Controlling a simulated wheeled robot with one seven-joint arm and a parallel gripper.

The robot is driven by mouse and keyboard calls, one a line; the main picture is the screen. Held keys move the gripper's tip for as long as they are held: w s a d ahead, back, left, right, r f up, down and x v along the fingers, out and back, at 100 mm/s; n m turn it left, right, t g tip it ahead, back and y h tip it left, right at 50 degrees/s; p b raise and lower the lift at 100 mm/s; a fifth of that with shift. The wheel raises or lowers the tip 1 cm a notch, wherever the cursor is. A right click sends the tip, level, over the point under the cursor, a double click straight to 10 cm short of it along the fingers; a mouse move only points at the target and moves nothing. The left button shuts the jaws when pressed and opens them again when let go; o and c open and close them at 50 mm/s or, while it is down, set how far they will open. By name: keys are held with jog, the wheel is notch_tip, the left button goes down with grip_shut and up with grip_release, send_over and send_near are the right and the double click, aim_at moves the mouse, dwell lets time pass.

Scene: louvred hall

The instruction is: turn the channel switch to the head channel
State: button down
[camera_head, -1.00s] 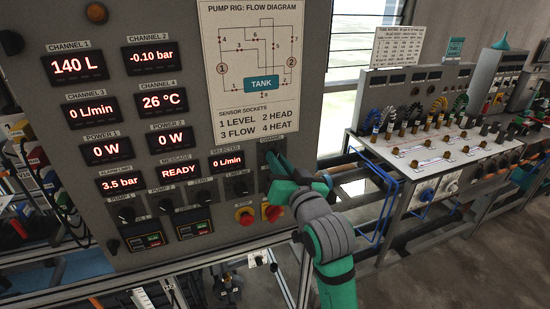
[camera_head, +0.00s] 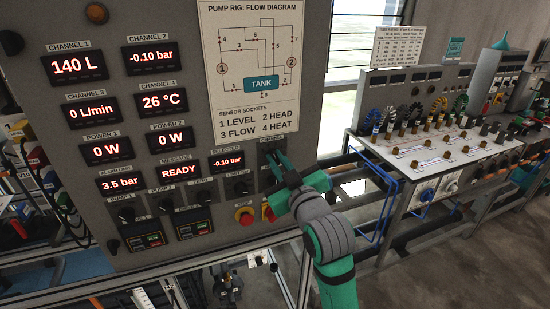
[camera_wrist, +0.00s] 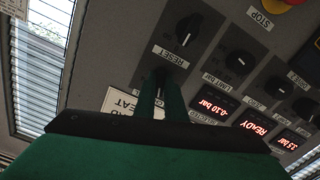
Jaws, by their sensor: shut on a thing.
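The channel switch (camera_wrist: 161,75) is a dark knob at the right edge of the grey panel, mostly hidden behind my fingers. My green gripper (camera_head: 275,168) is shut on it; the fingertips (camera_wrist: 160,84) also show at the knob in the wrist view. The selected display (camera_head: 227,161) reads -0.10 bar, the same as the channel 2 display (camera_head: 152,58). The chart (camera_head: 250,70) lists socket 2 as HEAD. The knob's pointer mark is hidden.
Below the switch is a reset knob (camera_wrist: 186,32). A red stop button (camera_head: 245,215) and more knobs sit close by on the panel. A bench (camera_head: 430,155) with leads and sockets stands to the right.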

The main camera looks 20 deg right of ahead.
jog(key=c, duration=1.7)
grip_release()
jog(key=shift+w, duration=0.1)
jog(key=shift+c, duration=0.2)
jog(key=s, duration=0.7)
jog(key=shift+s+d, duration=0.1)
